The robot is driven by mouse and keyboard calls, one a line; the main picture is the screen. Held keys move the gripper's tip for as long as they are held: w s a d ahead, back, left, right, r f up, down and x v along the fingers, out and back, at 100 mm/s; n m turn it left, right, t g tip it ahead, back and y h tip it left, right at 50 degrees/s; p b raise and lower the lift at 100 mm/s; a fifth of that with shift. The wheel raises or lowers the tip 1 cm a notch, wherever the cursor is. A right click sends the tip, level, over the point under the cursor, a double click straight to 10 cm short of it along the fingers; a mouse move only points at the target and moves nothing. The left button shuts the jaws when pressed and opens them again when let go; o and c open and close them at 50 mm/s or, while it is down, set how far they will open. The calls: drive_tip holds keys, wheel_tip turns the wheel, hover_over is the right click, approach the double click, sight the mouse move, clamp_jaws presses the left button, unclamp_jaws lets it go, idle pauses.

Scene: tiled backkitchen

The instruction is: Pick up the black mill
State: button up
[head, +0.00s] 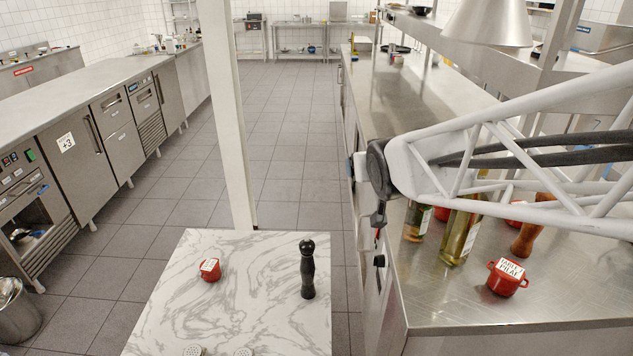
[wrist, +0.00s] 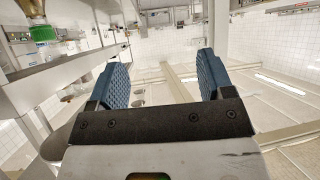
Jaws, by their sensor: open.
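The black mill (head: 308,272) stands upright on the right part of a white marble-patterned table (head: 255,310) in the head view. It is clear of the other things on that table. My gripper (wrist: 164,80) shows in the wrist view with its two blue ridged fingers wide apart and nothing between them. The wrist view looks toward tiled walls and shelving, and the black mill is not in it. In the head view my arm reaches in from the right, above the steel counter, and the fingers cannot be made out there.
A small red pot (head: 210,271) stands left of the mill; two perforated tops (head: 194,351) show at the table's near edge. The steel counter (head: 450,308) holds bottles (head: 461,232), a brown mill (head: 528,238) and a labelled red pot (head: 507,278). A white post (head: 228,120) rises behind the table.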

sight(310, 272)
drive_tip(key=w+a+n+t+y, duration=0.3)
drive_tip(key=w+a+t+y, duration=0.4)
drive_tip(key=a, duration=0.5)
drive_tip(key=f, duration=1.5)
drive_tip(key=w+f+g, duration=0.1)
drive_tip(key=f, duration=1.5)
drive_tip(key=f+g+h, duration=0.1)
drive_tip(key=f, duration=1.4)
drive_tip(key=shift+w+d+f, duration=0.2)
drive_tip(key=shift+d+f, duration=0.05)
drive_tip(key=shift+f, duration=0.15)
drive_tip(key=shift+w, duration=0.1)
drive_tip(key=shift+x, duration=1.25)
drive_tip(key=shift+x, duration=2.55)
drive_tip(key=shift+f, duration=0.15)
